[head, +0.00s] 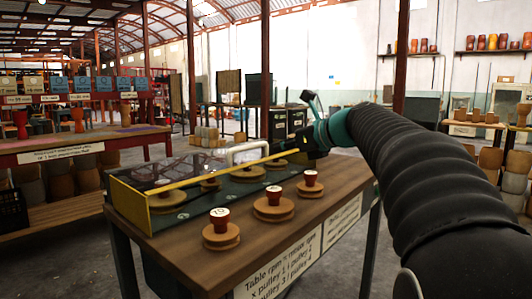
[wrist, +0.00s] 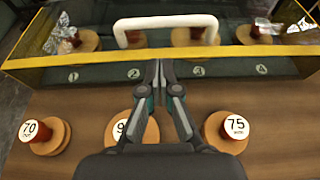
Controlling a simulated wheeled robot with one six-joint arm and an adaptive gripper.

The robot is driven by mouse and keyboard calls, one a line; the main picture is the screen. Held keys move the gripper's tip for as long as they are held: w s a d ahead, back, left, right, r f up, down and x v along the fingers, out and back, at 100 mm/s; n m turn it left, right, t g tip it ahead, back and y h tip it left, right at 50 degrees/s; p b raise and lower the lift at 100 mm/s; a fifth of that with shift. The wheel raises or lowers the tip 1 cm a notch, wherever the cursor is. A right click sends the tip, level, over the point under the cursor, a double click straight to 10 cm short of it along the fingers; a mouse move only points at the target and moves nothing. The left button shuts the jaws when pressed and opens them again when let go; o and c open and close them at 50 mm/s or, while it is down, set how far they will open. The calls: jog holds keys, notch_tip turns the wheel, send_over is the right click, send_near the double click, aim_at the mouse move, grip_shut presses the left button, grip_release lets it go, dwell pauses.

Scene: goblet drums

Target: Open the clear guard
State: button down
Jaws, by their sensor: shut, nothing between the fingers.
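The clear guard (head: 150,175) is a see-through box cover with yellow edges on the wooden table, down over a row of wooden pulleys. Its yellow front edge (wrist: 60,60) crosses the wrist view. A white handle (head: 247,150) stands on the guard and also shows in the wrist view (wrist: 165,22). My gripper (wrist: 158,68) is shut and empty, with its fingertips at the yellow edge, just below the handle in the picture. I cannot tell whether they touch the edge. In the head view my gripper (head: 308,142) is at the guard's right end, partly hidden by my arm.
Loose wooden pulleys with red tops stand on the table in front of the guard, such as the 70 (wrist: 45,135) and the 75 (wrist: 232,130). A white label (head: 285,262) hangs on the table's front. Another table (head: 75,143) stands at the left.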

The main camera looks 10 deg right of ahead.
aim_at(256, 164)
jog(key=b+x, duration=0.1)
jog(key=x, duration=0.7)
jog(key=shift+w+a+f, duration=0.1)
jog(key=shift+w+a, duration=0.1)
